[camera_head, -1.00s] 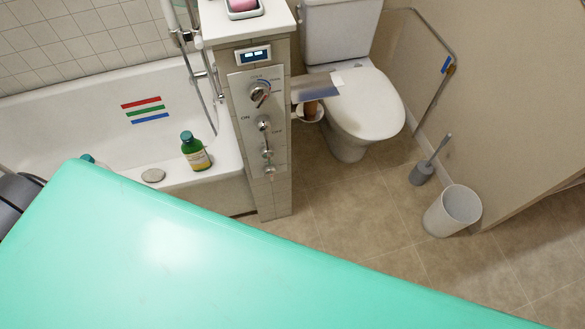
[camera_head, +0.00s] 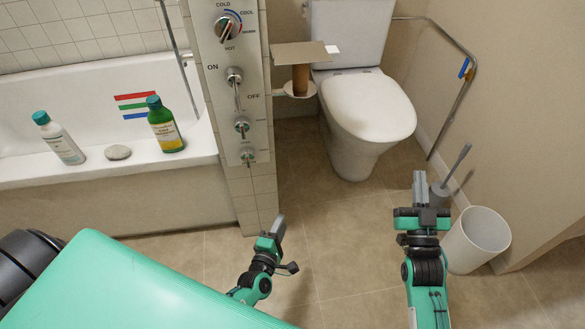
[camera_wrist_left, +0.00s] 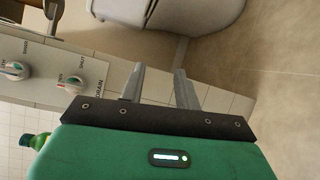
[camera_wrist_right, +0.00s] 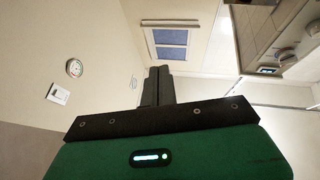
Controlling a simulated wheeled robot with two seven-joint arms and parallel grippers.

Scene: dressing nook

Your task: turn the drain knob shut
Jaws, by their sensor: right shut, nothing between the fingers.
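The drain knob (camera_head: 248,156) is the lowest control on the tiled pillar's panel. In the left wrist view, the drain knob (camera_wrist_left: 73,84) is at the left, beside the lettering DRAIN. Its exact setting is too small to read. My left gripper (camera_head: 279,227) is low in front of the pillar, to the right of and below the knob in the head view. Its fingers (camera_wrist_left: 155,85) are apart with nothing between them, and do not touch the knob. My right gripper (camera_head: 419,187) is shut and empty, pointing up, far to the right of the panel.
Above the drain knob are another small knob (camera_head: 241,125), an ON/OFF lever (camera_head: 235,77) and a temperature dial (camera_head: 228,26). A paper holder (camera_head: 299,87) juts out right of the pillar. The toilet (camera_head: 368,110) and bin (camera_head: 477,240) stand right. Bottles (camera_head: 165,126) stand on the bathtub (camera_head: 110,170) edge.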

